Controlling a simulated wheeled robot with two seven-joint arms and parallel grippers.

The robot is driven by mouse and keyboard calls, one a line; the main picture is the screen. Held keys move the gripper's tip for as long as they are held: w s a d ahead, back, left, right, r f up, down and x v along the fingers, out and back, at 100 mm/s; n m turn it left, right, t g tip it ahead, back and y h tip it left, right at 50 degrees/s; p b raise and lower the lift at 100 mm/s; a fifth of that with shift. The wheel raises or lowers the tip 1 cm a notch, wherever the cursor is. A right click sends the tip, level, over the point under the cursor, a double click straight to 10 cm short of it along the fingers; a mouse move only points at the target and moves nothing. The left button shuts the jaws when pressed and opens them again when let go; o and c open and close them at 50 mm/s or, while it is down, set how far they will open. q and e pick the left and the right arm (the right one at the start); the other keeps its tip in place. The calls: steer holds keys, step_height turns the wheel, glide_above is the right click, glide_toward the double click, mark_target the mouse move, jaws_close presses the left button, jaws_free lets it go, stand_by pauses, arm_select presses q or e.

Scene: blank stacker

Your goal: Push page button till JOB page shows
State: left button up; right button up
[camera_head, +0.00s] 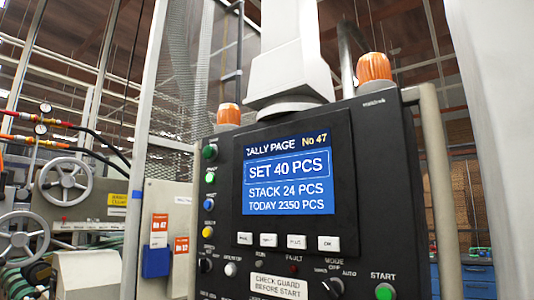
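The black control panel (222,180) stands upright in the middle right of the head view. Its lit blue screen (288,172) is headed TALLY PAGE No 47 and reads SET 40 PCS, STACK 24 PCS, TODAY 2350 PCS. Below it is a row of white buttons. The leftmost button (244,238) has a small blurred label that looks like PAGE. The others are a second button (268,239), one that looks like PLUS (296,242) and OK (328,243). Neither gripper is in view, and nothing visible touches the buttons.
A green START button (385,291), a mode knob (333,287) and coloured buttons at the left edge (210,152) share the panel. Orange beacons (374,67) stand on top. A white block-shaped part (288,50) rises at the panel's top. Handwheels (66,182) are left.

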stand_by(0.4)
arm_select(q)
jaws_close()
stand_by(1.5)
